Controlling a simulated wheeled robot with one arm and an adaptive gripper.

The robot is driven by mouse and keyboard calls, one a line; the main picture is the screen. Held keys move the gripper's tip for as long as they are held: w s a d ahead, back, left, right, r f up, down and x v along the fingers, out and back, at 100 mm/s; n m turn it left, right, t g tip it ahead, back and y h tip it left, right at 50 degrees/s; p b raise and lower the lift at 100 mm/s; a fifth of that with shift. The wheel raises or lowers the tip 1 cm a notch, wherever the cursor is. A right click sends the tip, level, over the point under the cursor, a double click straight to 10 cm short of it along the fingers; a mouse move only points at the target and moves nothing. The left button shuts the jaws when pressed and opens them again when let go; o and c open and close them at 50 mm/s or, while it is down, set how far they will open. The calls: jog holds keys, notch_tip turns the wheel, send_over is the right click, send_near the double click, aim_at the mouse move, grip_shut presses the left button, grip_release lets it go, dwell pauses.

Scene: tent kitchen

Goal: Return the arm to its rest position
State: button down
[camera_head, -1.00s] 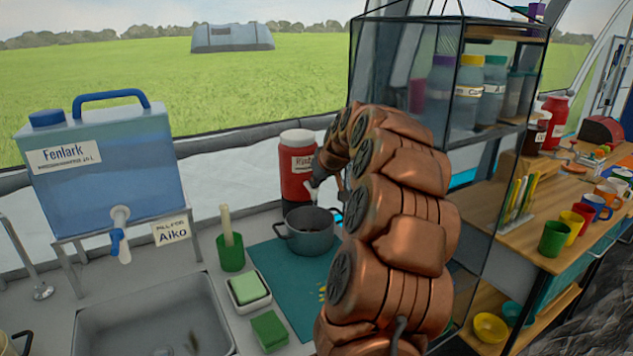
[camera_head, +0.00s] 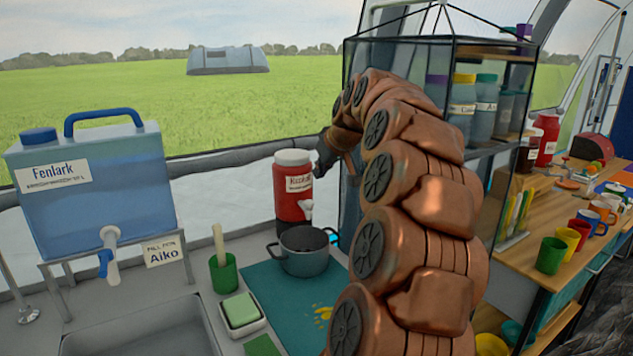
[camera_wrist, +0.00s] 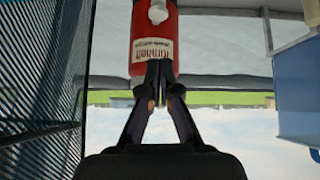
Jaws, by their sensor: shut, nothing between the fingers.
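My copper arm (camera_head: 425,215) arches up on the right of the middle in the head view. My gripper (camera_head: 322,168) is at its far end, close to the right side of the red dispenser (camera_head: 291,206) in the picture and above the grey pot (camera_head: 304,251). In the wrist view my gripper's dark fingers (camera_wrist: 160,78) meet at their tips with nothing between them. The red dispenser (camera_wrist: 154,30) appears upside down beyond the tips. Whether they touch it I cannot tell.
A hanging mesh cabinet (camera_head: 497,130) with jars stands behind and right of my arm. The pot rests on a teal mat (camera_head: 281,293). A blue water container (camera_head: 90,190) stands at left above the sink (camera_head: 150,325). Coloured cups (camera_head: 551,256) stand on the right-hand shelf.

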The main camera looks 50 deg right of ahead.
jog(key=shift+s+r, duration=0.2)
jog(key=shift+r, duration=0.1)
jog(key=shift+a, duration=0.1)
dwell(0.3)
jog(key=s+a+f+n+g+y+p, duration=0.2)
jog(key=a+f, duration=0.1)
jog(key=a, duration=1.2)
jog(key=s+a+f+n+g+y+p, duration=0.1)
jog(key=a+f+g+y+p, duration=0.15)
jog(key=a, duration=1.25)
jog(key=s+a+f+g+p, duration=0.1)
jog(key=s+a+f, duration=0.2)
jog(key=s, duration=0.5)
jog(key=s+a+f+g+h+p, duration=0.1)
jog(key=s+a+f+g, duration=0.1)
jog(key=s+a, duration=0.3)
jog(key=s+a+f+g+p, duration=0.1)
jog(key=s+a+f, duration=0.3)
jog(key=s, duration=0.8)
jog(key=shift+s+a+f+g+h, duration=0.2)
jog(key=shift+a+f+g+h, duration=0.15)
jog(key=shift+a+f+g, duration=0.15)
jog(key=shift+d, duration=0.15)
